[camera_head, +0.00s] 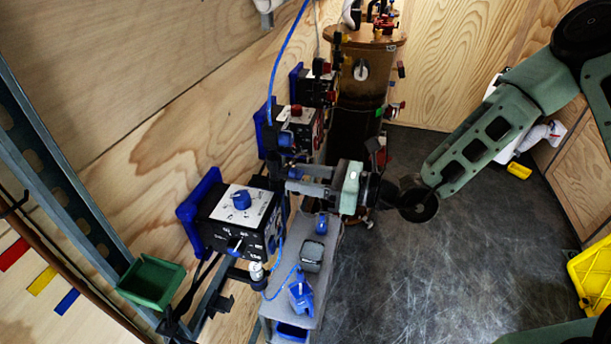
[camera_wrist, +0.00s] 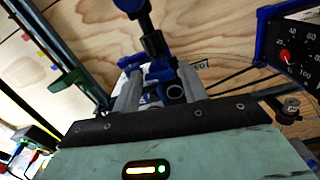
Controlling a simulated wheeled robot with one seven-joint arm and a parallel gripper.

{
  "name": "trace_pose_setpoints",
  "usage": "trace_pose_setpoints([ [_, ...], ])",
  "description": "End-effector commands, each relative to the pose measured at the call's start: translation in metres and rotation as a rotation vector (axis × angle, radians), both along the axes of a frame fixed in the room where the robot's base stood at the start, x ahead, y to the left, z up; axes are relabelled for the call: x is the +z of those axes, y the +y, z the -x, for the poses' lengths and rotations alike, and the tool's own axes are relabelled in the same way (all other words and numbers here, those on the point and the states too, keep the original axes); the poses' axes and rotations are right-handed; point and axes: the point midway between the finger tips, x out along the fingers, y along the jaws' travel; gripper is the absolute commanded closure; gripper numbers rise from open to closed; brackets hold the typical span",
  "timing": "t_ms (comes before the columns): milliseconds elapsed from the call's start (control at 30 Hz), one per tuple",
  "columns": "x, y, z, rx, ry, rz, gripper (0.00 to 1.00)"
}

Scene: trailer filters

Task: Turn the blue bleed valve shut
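A dark blue valve fitting (camera_wrist: 158,72) shows in the wrist view, straight ahead of my gripper; I take it for the bleed valve. In the head view, blue parts (camera_head: 286,141) sit by the fingertips beside the wall boxes. My gripper (camera_head: 291,179) reaches left from the green arm, with its fingers apart. In the wrist view, the pale fingers (camera_wrist: 160,86) stand on either side of the blue fitting, with a dark round opening near the right finger. I see no clear contact. The handle's exact angle is hard to tell.
A brown cylinder (camera_head: 358,90) stands behind. A grey shelf (camera_head: 297,262) holds small items below. A green bin (camera_head: 150,281) hangs left.

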Motion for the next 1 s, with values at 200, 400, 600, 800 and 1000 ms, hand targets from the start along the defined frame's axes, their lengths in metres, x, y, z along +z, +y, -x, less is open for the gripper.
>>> trace_pose_setpoints([
  [200,0.0002,-0.0002,0.0001,0.0,0.001,0.0,0.92],
  [400,0.0034,-0.0002,0.0004,0.001,0.098,-0.037,0.92],
  [600,0.0007,-0.0001,0.0003,0.001,0.125,-0.046,0.92],
  [800,0.0008,-0.0002,0.0002,0.001,0.123,-0.047,0.5],
  [1000,0.0006,-0.0002,0.0001,0.0,0.124,-0.046,0.47],
])
